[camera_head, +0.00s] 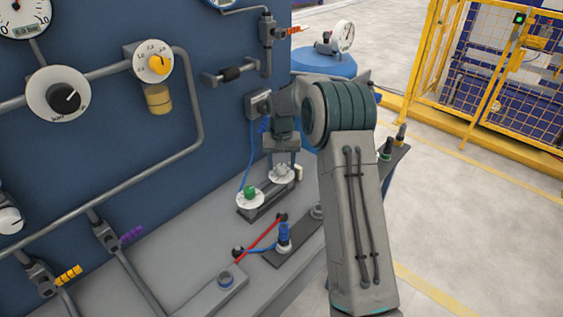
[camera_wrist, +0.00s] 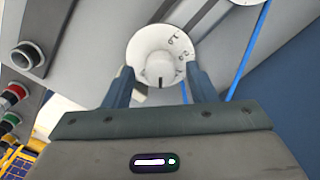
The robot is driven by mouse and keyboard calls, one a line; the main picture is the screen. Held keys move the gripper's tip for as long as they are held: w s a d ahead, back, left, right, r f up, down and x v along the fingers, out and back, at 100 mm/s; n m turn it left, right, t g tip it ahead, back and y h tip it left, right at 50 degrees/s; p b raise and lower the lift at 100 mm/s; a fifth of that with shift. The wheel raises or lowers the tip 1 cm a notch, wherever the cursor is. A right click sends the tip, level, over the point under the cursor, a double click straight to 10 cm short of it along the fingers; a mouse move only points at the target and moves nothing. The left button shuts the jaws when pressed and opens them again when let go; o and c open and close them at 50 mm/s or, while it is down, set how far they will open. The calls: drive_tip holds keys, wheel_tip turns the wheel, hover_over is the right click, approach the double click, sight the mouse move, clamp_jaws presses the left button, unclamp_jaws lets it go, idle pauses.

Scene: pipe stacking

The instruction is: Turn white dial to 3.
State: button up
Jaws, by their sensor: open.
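The white dial (camera_wrist: 158,70) is a pale knob with a dark pointer mark on a round white plate (camera_wrist: 150,38) with printed numbers, seen in the wrist view. Its mark points toward the bottom of the picture; which number it meets I cannot tell. My gripper (camera_wrist: 160,72) is open, with one blue-grey finger on each side of the knob. I cannot tell whether the fingers touch it. In the head view the white dial (camera_head: 281,172) sits on the bench below my gripper (camera_head: 284,160), partly hidden by it.
A green-knobbed dial (camera_head: 249,196) stands just left of the white one. A blue cable (camera_head: 250,150) runs close by. A blue knob (camera_head: 284,235) and a red rod (camera_head: 260,233) lie nearer the front. The blue panel (camera_head: 110,120) with gauges and pipes rises on the left.

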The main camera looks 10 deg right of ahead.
drive_tip(key=c, duration=1)
drive_tip(key=shift+n, duration=0.4)
drive_tip(key=n, duration=0.3)
drive_tip(key=shift+n, duration=0.4)
drive_tip(key=n, duration=0.5)
drive_tip(key=o, duration=1)
